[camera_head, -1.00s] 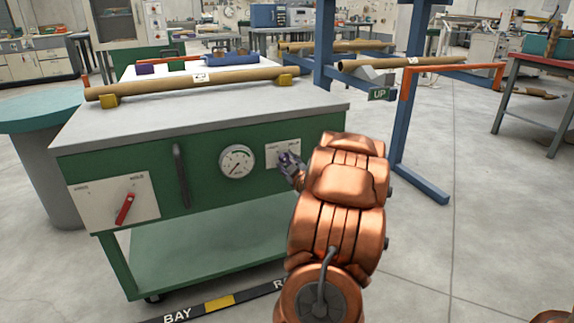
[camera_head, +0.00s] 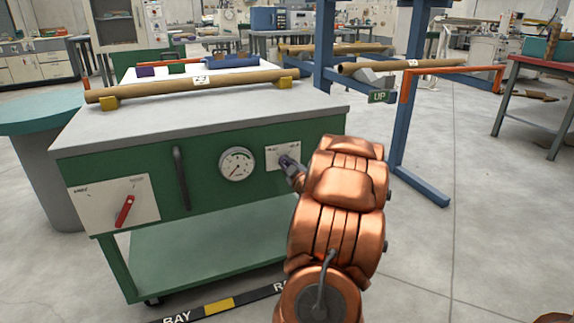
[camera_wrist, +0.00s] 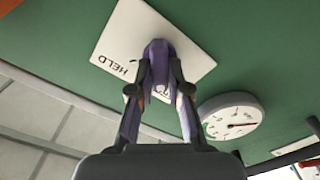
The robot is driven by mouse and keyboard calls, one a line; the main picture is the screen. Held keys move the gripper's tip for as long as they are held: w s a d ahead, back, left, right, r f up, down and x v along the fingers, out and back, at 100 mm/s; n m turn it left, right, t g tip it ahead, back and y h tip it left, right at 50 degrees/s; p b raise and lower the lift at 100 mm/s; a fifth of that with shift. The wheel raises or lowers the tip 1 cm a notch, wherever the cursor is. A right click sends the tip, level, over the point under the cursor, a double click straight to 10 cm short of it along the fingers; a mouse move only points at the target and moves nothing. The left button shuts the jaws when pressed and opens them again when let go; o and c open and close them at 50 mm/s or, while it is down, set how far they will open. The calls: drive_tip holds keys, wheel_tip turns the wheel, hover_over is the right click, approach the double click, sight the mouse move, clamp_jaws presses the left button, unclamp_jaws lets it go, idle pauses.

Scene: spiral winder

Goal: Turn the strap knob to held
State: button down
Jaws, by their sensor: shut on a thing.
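The strap knob's white plate (camera_head: 271,160) is on the right of the green cabinet front. In the wrist view the plate (camera_wrist: 125,38) shows the word HELD near one corner; another word is partly covered. The knob (camera_wrist: 157,50) is grey-purple and stands out from the plate. My gripper (camera_wrist: 158,72) is shut on it, with a finger on either side. In the head view my gripper (camera_head: 290,165) reaches the plate from the lower right and hides most of the knob. I cannot tell exactly which word the knob points to.
A round gauge (camera_head: 237,164) is just left of the plate. Further left are a dark upright handle (camera_head: 180,178) and a red knob (camera_head: 125,210) on a white plate. A brown tube (camera_head: 160,88) lies on the grey top. A blue post (camera_head: 405,110) stands at right.

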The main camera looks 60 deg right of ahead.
drive_tip(key=shift+r+m+p, duration=0.15)
drive_tip(key=shift+m+p, duration=0.25)
drive_tip(key=shift+p, duration=0.35)
drive_tip(key=m+p, duration=1)
drive_tip(key=p, duration=0.1)
drive_tip(key=m+p, duration=0.5)
drive_tip(key=shift+s+d+p, duration=0.2)
drive_tip(key=shift+d+p, duration=0.15)
drive_tip(key=shift+p, duration=0.05)
drive_tip(key=c, duration=1.1)
unclamp_jaws()
